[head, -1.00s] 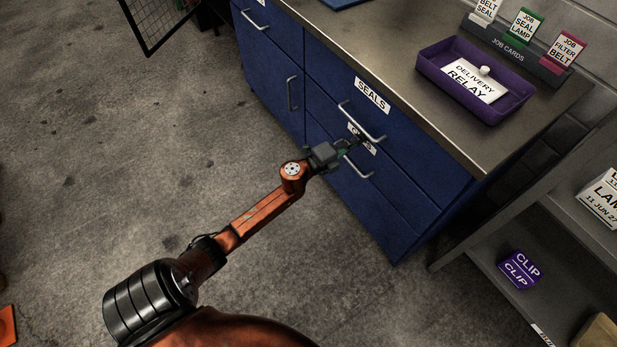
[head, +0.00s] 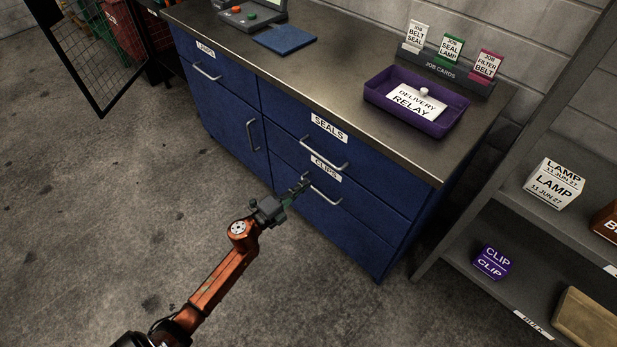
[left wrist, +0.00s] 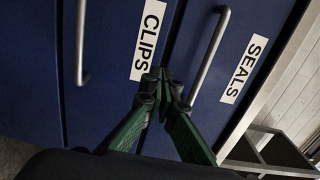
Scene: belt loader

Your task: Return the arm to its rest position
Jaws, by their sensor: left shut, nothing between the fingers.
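My left arm reaches in from the bottom of the head view. Its gripper (head: 303,184) is shut and empty, by the left end of the CLIPS drawer handle (head: 324,197). I cannot tell whether it touches the handle there. In the left wrist view the green-sided fingers (left wrist: 164,77) meet at their tips before the drawer front, beside the CLIPS label (left wrist: 148,40). The CLIPS handle (left wrist: 80,45) and SEALS handle (left wrist: 210,52) lie on either side, with the fingers closer to the SEALS handle in the picture. The drawers look shut. My right gripper is not in view.
The blue cabinet carries a worktop (head: 345,95) with a purple tray (head: 440,127) holding a DELIVERY RELAY card. A shelf at the right holds a CLIP box (head: 492,262) and a LAMP box (head: 553,184). A mesh panel (head: 95,60) stands at upper left. Floor left of the arm is clear.

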